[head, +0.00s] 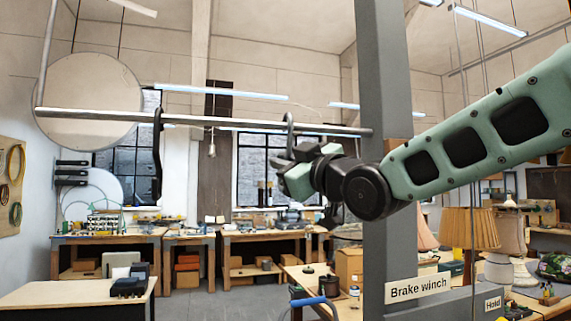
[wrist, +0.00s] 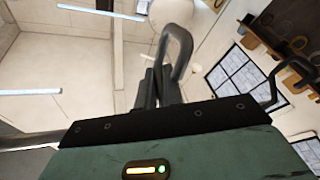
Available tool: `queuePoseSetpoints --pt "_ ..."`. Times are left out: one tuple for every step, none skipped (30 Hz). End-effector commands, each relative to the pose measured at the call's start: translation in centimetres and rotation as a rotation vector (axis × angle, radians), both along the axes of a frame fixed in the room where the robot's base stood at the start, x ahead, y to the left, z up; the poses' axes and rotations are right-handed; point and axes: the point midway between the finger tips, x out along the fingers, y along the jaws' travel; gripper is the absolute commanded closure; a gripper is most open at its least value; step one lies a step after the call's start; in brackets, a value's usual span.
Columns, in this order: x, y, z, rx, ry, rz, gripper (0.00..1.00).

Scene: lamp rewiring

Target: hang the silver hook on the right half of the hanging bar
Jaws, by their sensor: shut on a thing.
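The silver hook (head: 290,124) stands upright in my gripper (head: 292,168), and its curved top also shows in the wrist view (wrist: 179,45). My gripper is shut on the hook's lower part, just below the hanging bar (head: 230,122). In the head view the hook's curve crosses the bar's right half and rises above it. I cannot tell whether the curve is over the bar or only in front of or behind it. The fingers hide the hook's lower end.
A black hook (head: 157,160) hangs on the bar's left half. A grey post (head: 377,75) stands at the bar's right end, with a "Brake winch" label (head: 416,288) low down. Workbenches (head: 105,238) line the far wall. The bar between the two hooks is clear.

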Motion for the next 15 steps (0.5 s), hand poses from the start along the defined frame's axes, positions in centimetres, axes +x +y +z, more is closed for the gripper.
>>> queuePoseSetpoints --pt "0.05 0.00 -0.35 0.000 0.000 0.000 1.00" --pt "0.08 0.01 -0.40 0.000 0.000 0.000 1.00" --pt "0.09 0.00 -0.45 0.000 0.000 0.000 1.00" --pt "0.11 0.01 -0.48 0.000 0.000 0.000 1.00" --pt "0.12 0.01 -0.50 0.000 0.000 0.000 1.00" --pt "0.12 0.02 -0.51 0.000 0.000 0.000 1.00" --pt "0.13 0.01 -0.51 0.000 0.000 0.000 1.00" --pt "0.14 0.02 -0.50 0.000 0.000 0.000 1.00" --pt "0.14 0.01 -0.49 0.000 0.000 0.000 1.00" --pt "0.13 0.02 -0.48 0.000 0.000 0.000 1.00" --pt "0.14 0.02 -0.48 0.000 0.000 0.000 1.00" --pt "0.14 0.02 -0.46 0.000 0.000 0.000 1.00" --pt "0.14 0.02 -0.46 0.000 0.000 0.000 1.00" --pt "0.14 0.02 -0.46 0.000 0.000 0.000 1.00" --pt "0.13 0.01 -0.47 0.000 0.000 0.000 0.89"
